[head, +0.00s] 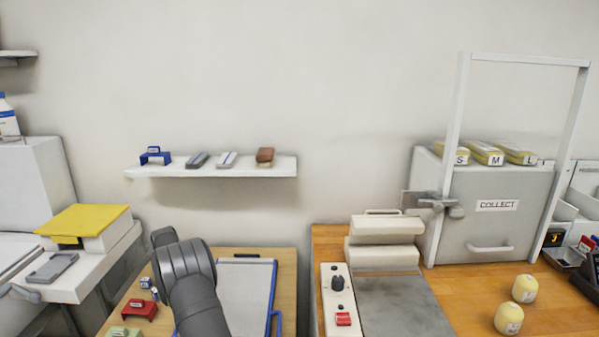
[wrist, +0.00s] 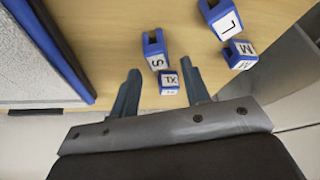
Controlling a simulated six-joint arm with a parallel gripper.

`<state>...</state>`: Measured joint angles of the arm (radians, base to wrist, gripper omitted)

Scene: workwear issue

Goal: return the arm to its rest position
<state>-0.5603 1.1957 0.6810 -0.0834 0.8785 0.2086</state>
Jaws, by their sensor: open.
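My gripper (wrist: 161,68) is open in the wrist view, its two fingers apart over the wooden table. Small blue-and-white lettered blocks lie beyond and between the fingertips: one marked S (wrist: 156,52), a smaller one just below it (wrist: 168,84), one marked L (wrist: 222,20) and one marked M (wrist: 240,55). No block is gripped. I cannot tell how high the fingers are above them. In the head view my dark grey arm rises over the left table, and the gripper itself is hidden.
A blue-edged board (head: 246,293) lies right of my arm, with a red piece (head: 139,309) and a green piece (head: 124,332) to the left. A wall shelf (head: 215,171) is behind. A press-like machine (head: 384,243) and a COLLECT cabinet (head: 490,231) stand right.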

